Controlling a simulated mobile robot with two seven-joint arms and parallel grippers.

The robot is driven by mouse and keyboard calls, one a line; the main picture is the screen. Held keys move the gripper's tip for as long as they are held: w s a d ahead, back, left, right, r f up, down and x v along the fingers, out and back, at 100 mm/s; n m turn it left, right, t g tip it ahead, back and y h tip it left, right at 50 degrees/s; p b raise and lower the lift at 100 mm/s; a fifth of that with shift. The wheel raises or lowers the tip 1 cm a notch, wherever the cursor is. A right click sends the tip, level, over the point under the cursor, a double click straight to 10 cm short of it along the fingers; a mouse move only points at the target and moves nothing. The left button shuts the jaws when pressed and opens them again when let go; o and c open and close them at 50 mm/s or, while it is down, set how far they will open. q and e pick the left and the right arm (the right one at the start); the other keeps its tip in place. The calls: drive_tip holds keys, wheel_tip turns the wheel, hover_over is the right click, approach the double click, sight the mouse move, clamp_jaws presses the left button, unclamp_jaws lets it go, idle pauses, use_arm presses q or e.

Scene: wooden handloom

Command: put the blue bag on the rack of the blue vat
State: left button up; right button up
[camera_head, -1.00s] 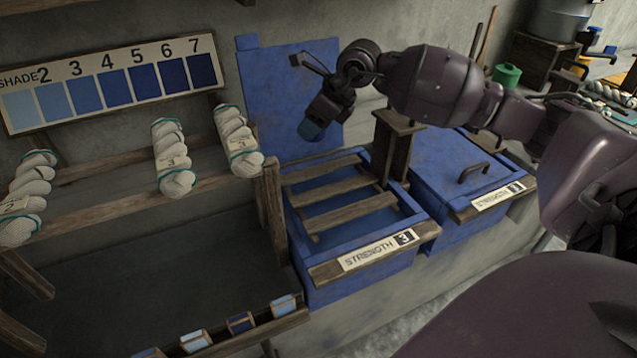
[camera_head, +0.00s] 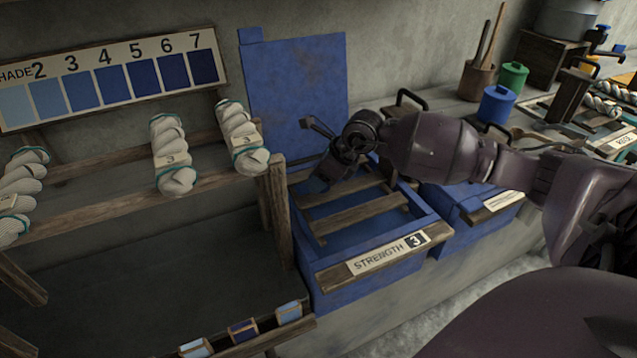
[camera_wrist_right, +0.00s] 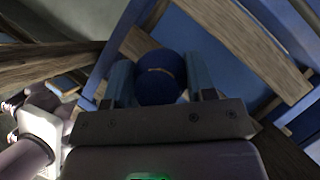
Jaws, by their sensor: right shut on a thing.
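The blue vat (camera_head: 372,270) stands open, its lid upright behind it and a "STRENGTH 3" label on its front. Its rack of wooden slats (camera_head: 361,213) lies across the opening. My right gripper (camera_head: 316,184) is low over the rack's back left part, pointing down. In the right wrist view it is shut on the round, dark blue bag (camera_wrist_right: 160,72), held between the two fingers, with slats beyond. In the head view the bag is mostly hidden by the gripper, and I cannot tell whether it touches the slats. My left gripper is not in view.
A wooden stand with white yarn skeins (camera_head: 173,155) is close on the left, below a shade chart (camera_head: 110,80). A second vat (camera_head: 460,210) is on the right, partly behind my arm. A lidded blue pot (camera_head: 496,104) and a green pot (camera_head: 513,76) stand beyond.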

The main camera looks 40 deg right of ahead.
drive_tip(key=shift+f, duration=1)
drive_tip(key=shift+f, duration=0.25)
drive_tip(key=o, duration=0.9)
